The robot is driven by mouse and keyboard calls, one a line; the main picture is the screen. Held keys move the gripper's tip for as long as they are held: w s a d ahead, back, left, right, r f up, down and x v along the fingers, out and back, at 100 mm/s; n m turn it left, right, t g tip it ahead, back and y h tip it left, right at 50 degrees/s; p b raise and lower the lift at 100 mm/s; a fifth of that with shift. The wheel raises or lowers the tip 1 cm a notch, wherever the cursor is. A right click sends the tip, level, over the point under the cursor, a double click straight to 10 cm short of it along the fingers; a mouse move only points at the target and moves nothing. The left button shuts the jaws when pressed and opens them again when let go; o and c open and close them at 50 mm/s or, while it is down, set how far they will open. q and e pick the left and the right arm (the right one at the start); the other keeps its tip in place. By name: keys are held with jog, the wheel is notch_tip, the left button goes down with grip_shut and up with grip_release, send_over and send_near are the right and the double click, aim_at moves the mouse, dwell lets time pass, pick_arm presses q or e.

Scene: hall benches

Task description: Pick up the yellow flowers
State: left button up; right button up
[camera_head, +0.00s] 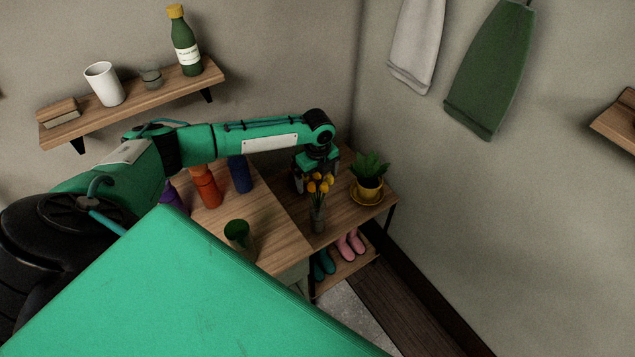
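The yellow flowers (320,184) stand upright in a clear glass vase (318,214) near the front edge of the wooden bench (343,217). My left gripper (306,185) points down just behind and to the left of the blooms, below the end of my green arm. The blooms partly cover its fingers, so I cannot tell whether it is open or touching the stems. My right gripper is not in view.
A potted plant (369,178) in a yellow pot stands right of the flowers. A green cup (238,235), an orange bottle (206,187) and a blue bottle (240,174) stand to the left. Pink boots (350,244) are on the lower shelf. A wall shelf (140,103) hangs behind.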

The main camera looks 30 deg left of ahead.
pick_arm(q)
jog(key=c, duration=0.8)
jog(key=shift+c, duration=0.2)
